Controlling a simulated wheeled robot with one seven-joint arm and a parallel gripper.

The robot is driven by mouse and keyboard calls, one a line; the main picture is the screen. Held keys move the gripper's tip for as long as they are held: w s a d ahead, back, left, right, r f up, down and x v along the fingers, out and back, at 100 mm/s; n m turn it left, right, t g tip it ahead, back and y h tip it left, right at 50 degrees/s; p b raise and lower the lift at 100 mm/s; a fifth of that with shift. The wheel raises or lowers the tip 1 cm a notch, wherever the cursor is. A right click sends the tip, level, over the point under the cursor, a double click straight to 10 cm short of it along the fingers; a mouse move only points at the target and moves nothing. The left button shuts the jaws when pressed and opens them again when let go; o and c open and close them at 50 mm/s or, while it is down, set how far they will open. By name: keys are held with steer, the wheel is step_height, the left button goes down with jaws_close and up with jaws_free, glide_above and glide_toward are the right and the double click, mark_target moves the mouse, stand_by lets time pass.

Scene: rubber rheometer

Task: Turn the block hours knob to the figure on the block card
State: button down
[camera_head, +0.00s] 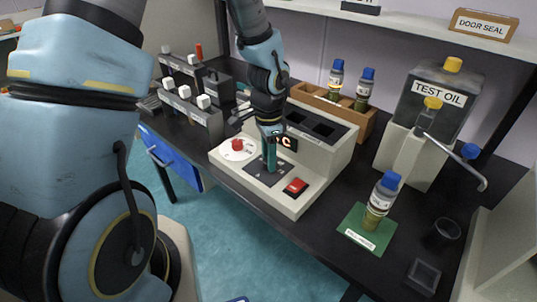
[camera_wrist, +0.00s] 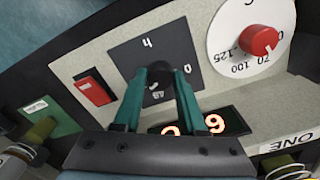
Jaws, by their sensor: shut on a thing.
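My gripper (camera_wrist: 160,72) points down at a dark square panel (camera_wrist: 125,55) on the front of the pale machine and is shut on a small dark knob at the panel's middle. The fingers hide most of the knob, so I cannot tell where it points. Around it the panel shows a 4, a 0 and another figure partly hidden between the fingers. In the head view, my gripper (camera_head: 269,155) stands upright over the same panel (camera_head: 254,168). I cannot make out a block card with a readable figure in either view.
A red knob (camera_wrist: 259,40) on a white dial marked 70, 100 and 125 is right of the panel in the wrist view. A red rocker switch (camera_wrist: 93,91) is at its left. A lit display (camera_wrist: 213,123) is close by. A bottle (camera_head: 380,200) stands on a green mat (camera_head: 357,238).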

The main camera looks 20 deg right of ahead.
steer(key=shift+m+p, duration=0.3)
steer(key=shift+m, duration=0.5)
steer(key=shift+c, duration=2.3)
jaws_free()
step_height(320, 180, up, 11)
steer(key=shift+b, duration=0.3)
steer(key=shift+f, duration=0.1)
